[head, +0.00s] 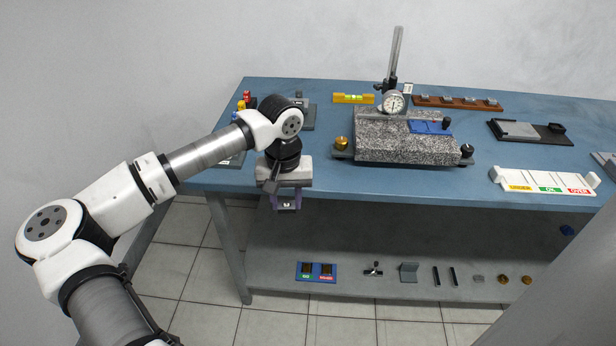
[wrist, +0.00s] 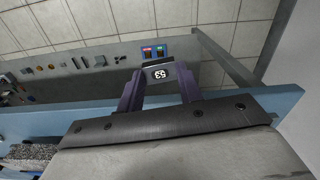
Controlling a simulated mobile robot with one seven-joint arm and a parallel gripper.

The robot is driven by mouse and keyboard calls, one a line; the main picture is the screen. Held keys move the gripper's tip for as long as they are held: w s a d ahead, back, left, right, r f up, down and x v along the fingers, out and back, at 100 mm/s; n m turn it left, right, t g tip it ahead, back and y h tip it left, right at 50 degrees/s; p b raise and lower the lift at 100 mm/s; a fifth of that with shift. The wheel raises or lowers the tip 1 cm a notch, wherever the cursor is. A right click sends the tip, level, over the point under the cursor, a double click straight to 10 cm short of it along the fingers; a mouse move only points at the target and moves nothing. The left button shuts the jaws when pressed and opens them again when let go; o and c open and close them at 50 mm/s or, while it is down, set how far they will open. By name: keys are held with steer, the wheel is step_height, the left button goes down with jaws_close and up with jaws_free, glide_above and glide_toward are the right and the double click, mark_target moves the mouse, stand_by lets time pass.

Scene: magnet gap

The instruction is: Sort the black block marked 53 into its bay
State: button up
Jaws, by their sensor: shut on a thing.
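My gripper (head: 287,204) hangs in front of the table's front edge at the left, pointing down. In the wrist view its two purple fingers (wrist: 160,92) are shut on the black block (wrist: 159,74), whose end face shows a white 53, upside down in that picture. The block is clear of any surface. A blue tray (head: 316,281) with two dark bays, one with a green label and one with a red label, sits on the lower shelf. It also shows beyond the block in the wrist view (wrist: 167,50). A white three-part tray (head: 545,178) marked UNDER, OK and OVER stands on the tabletop at right.
The blue tabletop (head: 330,185) carries a speckled stone plate (head: 390,150) with a dial gauge (head: 395,103), a level (head: 352,98) and a brown rack (head: 440,101). Several small parts lie on the lower shelf (head: 350,245) right of the blue tray. A table leg (head: 229,250) stands left.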

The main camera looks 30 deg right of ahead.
steer(key=w+a+f+n, duration=0.2)
steer(key=w+a+f, duration=0.2)
steer(key=a+f, duration=0.4)
steer(key=w+a+f+n, duration=0.2)
steer(key=w+a+f, duration=0.2)
steer(key=a+f, duration=0.4)
steer(key=w+a+f+n, duration=0.2)
steer(key=w+a+f, duration=0.3)
steer(key=f, duration=1.3)
steer(key=a, duration=0.3)
steer(key=shift+a+f, duration=0.2)
steer(key=shift+f, duration=0.05)
